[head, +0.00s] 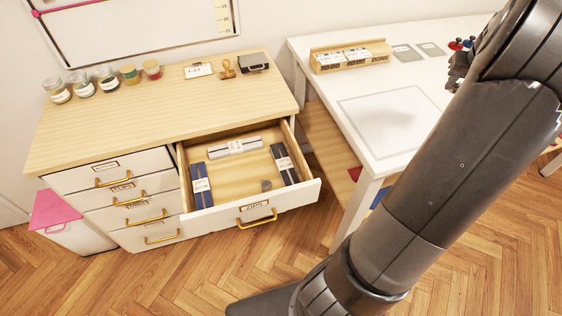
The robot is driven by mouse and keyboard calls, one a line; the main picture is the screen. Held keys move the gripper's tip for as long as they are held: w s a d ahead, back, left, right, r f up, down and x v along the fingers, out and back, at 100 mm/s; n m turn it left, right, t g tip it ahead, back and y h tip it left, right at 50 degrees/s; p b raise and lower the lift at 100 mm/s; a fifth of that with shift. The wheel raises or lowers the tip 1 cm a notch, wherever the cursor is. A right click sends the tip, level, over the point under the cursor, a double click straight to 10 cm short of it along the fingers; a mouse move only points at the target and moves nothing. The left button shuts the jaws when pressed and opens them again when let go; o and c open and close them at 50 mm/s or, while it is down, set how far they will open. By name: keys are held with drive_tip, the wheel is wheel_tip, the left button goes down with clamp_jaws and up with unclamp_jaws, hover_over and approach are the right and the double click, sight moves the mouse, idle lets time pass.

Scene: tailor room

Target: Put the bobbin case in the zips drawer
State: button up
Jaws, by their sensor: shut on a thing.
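The zips drawer (257,216) is the top right drawer of the wooden-topped cabinet. It is pulled well open. A small round grey piece (266,185) that looks like the bobbin case lies on its floor, near the front and right of the middle. My arm crosses the right side of the view. A dark jointed part at its upper end, over the white table, seems to be my gripper (455,80), well right of the drawer and apart from it. Its fingertips and anything between them cannot be made out.
The drawer also holds a grey pack (235,147), a blue pack (202,185) and a dark pack (285,165). Jars (107,78) line the cabinet top. The white table (345,75) stands to the right with a wooden box (350,57). A bin (75,230) stands left.

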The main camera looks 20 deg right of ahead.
drive_tip(key=w+a+n+y, duration=0.2)
drive_tip(key=w+a+n, duration=0.45)
drive_tip(key=a, duration=0.55)
drive_tip(key=n+g+y, duration=0.3)
drive_tip(key=n+y, duration=0.2)
drive_tip(key=n, duration=1.2)
hover_over(238, 174)
drive_tip(key=d, duration=0.2)
drive_tip(key=f, duration=2.7)
drive_tip(key=shift+s+a+f, duration=0.1)
drive_tip(key=shift+a+f, duration=0.15)
drive_tip(key=shift+f, duration=0.15)
drive_tip(key=shift+a+f, duration=0.15)
drive_tip(key=shift+f, duration=1.95)
drive_tip(key=shift+f, duration=0.1)
